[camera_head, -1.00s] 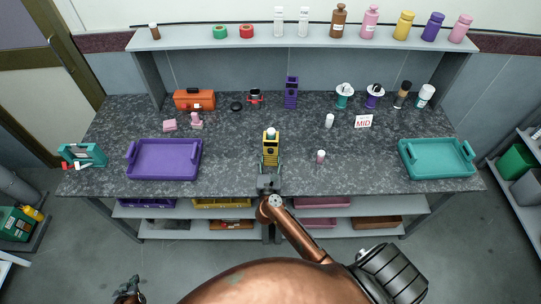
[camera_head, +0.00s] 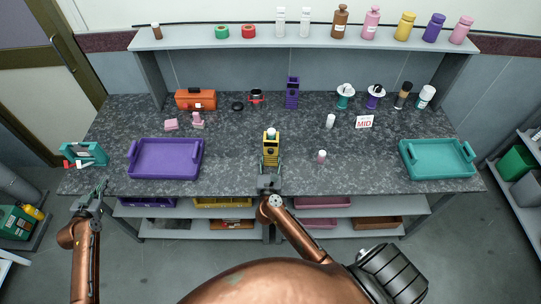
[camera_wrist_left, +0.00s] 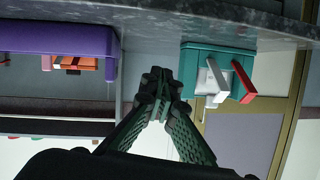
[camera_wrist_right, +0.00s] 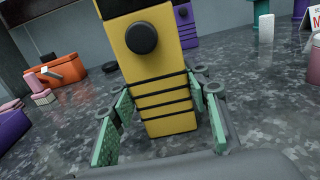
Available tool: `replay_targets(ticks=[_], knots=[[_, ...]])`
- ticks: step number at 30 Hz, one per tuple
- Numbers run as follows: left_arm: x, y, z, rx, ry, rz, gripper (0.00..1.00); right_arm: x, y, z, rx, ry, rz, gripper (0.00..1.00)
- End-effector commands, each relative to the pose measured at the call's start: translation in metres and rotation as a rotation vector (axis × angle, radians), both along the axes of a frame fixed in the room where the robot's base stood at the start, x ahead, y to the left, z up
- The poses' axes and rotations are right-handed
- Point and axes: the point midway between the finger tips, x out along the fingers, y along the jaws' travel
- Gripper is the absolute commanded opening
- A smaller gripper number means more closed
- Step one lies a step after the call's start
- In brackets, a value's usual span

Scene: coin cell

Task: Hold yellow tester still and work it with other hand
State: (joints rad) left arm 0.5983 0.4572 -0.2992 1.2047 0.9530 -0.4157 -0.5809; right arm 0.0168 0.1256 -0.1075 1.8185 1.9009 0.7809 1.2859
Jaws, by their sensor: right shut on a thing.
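The yellow tester (camera_head: 271,145) stands upright near the front middle of the dark counter. In the right wrist view the tester (camera_wrist_right: 152,60) shows a yellow body with a round black knob and black bands low down. My right gripper (camera_wrist_right: 160,135) has a green-padded finger on each side of its lower part and is shut on it. My left gripper (camera_head: 98,190) is at the counter's front left edge, far from the tester and empty. In the left wrist view its fingertips (camera_wrist_left: 157,88) are close together.
A purple tray (camera_head: 165,175) lies left of the tester, a teal tray (camera_head: 438,174) at the right. A teal holder (camera_head: 90,153) stands at the left edge, near my left gripper. A small pink-and-white bottle (camera_head: 321,157) stands right of the tester. The counter between is mostly clear.

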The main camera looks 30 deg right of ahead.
Motion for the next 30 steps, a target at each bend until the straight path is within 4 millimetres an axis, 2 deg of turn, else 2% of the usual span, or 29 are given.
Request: replay_targets(ticks=[1,5,9,12,16,20,24,30], knots=[[0.006,-0.016,0.022,0.005,-0.032,-0.032,0.00,0.000,-0.002,0.002,-0.003,-0.002,-0.002,0.13],[0.014,-0.049,0.068,0.038,-0.116,-0.106,0.00,0.001,0.000,0.002,-0.003,-0.002,0.000,0.13],[0.014,-0.093,0.114,0.088,-0.217,-0.198,0.00,0.001,0.001,0.001,-0.001,-0.002,0.002,0.13],[0.009,-0.130,0.143,0.128,-0.293,-0.268,0.00,0.001,0.001,0.001,-0.001,-0.002,0.002,0.13],[-0.007,-0.184,0.169,0.186,-0.385,-0.371,0.00,0.001,0.000,0.001,-0.002,-0.001,0.001,0.13],[-0.034,-0.241,0.171,0.244,-0.452,-0.478,0.00,0.001,0.000,0.001,-0.002,-0.001,0.000,0.13],[-0.069,-0.295,0.152,0.295,-0.492,-0.583,0.00,0.001,0.000,0.001,-0.002,-0.001,0.000,0.13],[-0.124,-0.363,0.115,0.349,-0.525,-0.721,0.00,0.001,0.000,0.001,-0.002,-0.001,0.000,0.13]])
